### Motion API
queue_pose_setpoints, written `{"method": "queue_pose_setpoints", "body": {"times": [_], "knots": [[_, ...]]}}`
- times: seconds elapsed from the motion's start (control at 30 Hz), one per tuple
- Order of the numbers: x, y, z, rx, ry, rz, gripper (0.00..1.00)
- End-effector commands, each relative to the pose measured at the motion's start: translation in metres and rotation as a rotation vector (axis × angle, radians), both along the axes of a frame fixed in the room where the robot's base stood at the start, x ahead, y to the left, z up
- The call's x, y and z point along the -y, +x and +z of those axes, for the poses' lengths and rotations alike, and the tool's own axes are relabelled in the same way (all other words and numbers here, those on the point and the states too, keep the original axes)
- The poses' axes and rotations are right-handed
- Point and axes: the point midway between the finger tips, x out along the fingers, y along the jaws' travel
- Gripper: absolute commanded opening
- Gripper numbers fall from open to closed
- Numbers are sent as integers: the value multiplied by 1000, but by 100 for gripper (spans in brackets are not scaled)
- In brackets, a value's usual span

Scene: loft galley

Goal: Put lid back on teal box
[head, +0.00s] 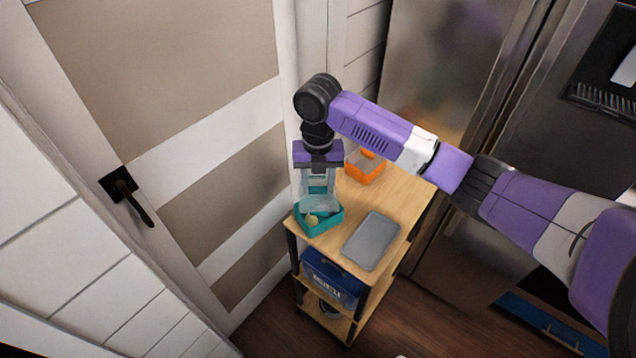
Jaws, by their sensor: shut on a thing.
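The teal box (326,228) stands at the left front corner of a small wooden cart's top. Its top is partly uncovered, and a small yellowish thing (312,220) shows inside. My gripper (318,194) points down over the back of the box. It is shut on a pale, see-through lid (319,203), which appears tilted over the box's rear part. I cannot tell whether the lid touches the rim. The gripper and lid hide part of the box's back side.
On the cart top (402,195), a grey flat tray (371,241) lies right of the teal box. An orange container (364,174) stands behind. A blue box (333,279) sits on the shelf below. A door (190,130) is close on the left, a steel fridge (440,90) behind right.

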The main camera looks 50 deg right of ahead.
Motion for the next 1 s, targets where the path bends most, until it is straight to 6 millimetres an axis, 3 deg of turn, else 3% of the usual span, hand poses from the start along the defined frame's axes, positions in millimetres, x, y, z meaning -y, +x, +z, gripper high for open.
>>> {"method": "queue_pose_setpoints", "body": {"times": [0.5,1.0], "knots": [[0,0,-47,-1,1,-1,6],[0,0,-52,0,0,-1,6]]}}
